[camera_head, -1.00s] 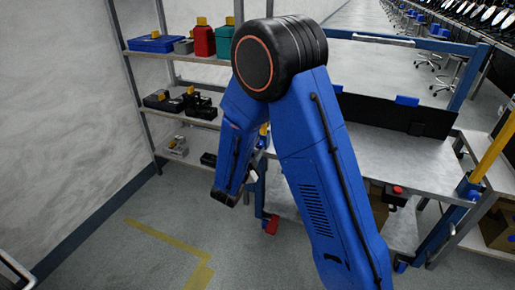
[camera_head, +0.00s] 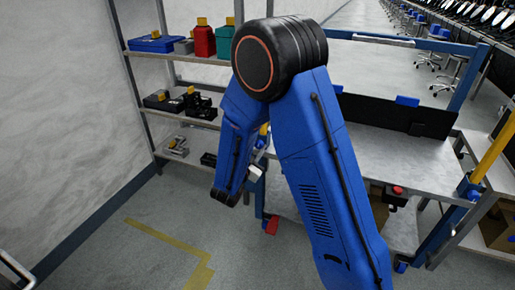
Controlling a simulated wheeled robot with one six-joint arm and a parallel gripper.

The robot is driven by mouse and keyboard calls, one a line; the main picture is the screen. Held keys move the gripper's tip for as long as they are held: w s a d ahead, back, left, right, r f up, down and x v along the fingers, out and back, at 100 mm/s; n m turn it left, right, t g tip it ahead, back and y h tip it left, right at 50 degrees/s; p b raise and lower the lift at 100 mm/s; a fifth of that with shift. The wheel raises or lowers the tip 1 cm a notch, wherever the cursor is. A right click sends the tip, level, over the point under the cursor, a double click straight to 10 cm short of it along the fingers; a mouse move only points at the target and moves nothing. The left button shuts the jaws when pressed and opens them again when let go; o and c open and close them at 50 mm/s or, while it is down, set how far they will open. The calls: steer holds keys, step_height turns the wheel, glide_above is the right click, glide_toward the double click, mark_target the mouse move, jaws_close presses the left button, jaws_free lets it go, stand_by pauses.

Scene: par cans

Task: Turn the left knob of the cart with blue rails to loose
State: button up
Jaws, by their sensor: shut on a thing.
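The cart with blue rails (camera_head: 430,176) stands right of centre, with a grey top and blue legs. My blue arm covers its left front part. My gripper (camera_head: 256,172) shows only as a small pale piece beside my forearm, at the cart's left front corner. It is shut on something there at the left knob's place. The knob itself is hidden behind my arm and gripper, so its setting cannot be read.
A red button (camera_head: 397,190) sits on a black box under the cart's front edge. A red part (camera_head: 272,225) shows low at the left leg. A shelf rack (camera_head: 180,56) stands at left. Floor with yellow tape (camera_head: 165,233) is clear in front.

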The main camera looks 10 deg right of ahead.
steer(key=shift+f, duration=0.1)
steer(key=o, duration=1.1)
steer(key=shift+c, duration=0.2)
steer(key=shift+s+a, duration=0.1)
steer(key=v, duration=1.7)
